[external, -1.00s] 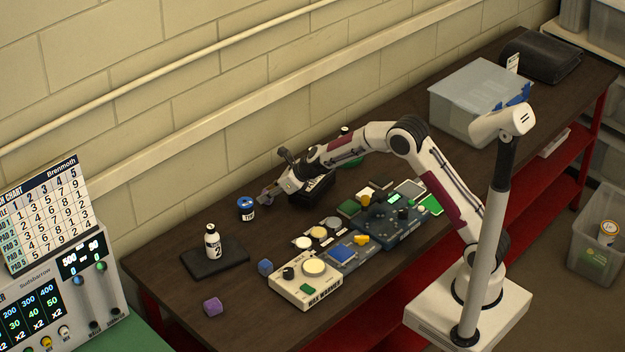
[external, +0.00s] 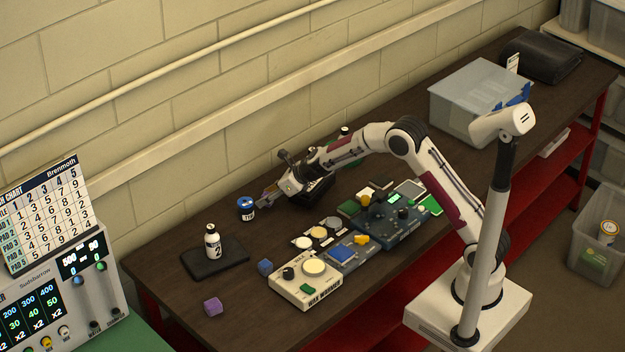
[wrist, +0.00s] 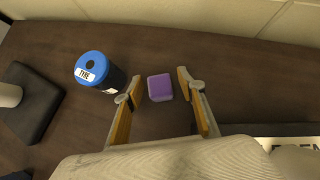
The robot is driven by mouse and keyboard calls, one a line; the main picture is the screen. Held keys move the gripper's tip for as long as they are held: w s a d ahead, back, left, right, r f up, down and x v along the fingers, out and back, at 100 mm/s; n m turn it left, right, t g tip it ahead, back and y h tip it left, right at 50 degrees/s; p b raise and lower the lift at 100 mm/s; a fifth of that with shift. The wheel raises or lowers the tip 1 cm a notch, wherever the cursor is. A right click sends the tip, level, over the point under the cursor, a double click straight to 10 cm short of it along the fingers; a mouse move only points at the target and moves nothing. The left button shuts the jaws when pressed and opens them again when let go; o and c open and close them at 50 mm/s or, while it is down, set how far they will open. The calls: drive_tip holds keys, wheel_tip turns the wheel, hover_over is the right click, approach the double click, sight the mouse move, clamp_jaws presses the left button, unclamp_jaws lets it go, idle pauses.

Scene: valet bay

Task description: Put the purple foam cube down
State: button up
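A purple foam cube (wrist: 160,87) lies between the two fingertips of my gripper (wrist: 161,86) in the wrist view. The fingers are spread, with a gap on each side of the cube. The cube appears to rest on the dark bench top. In the external view my gripper (external: 267,196) is low near the wall side of the bench, just right of a blue-lidded can, and the cube there is too small to make out clearly. A second purple cube (external: 212,306) lies at the near left edge of the bench.
The blue-lidded can (wrist: 92,70) stands close to my left finger. A white bottle (external: 212,242) stands on a black pad (external: 196,267). A blue cube (external: 265,267) and the wax warmer (external: 303,286) are nearer the front. Bare bench lies behind the cube.

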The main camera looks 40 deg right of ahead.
drive_tip(key=shift+r, duration=0.15)
drive_tip(key=shift+s+d+r, duration=0.2)
drive_tip(key=shift+s+r, duration=0.2)
drive_tip(key=shift+r, duration=0.1)
drive_tip(key=v, duration=1)
drive_tip(key=shift+s+r, duration=0.2)
drive_tip(key=shift+s, duration=0.1)
drive_tip(key=shift+d, duration=0.1)
idle(0.5)
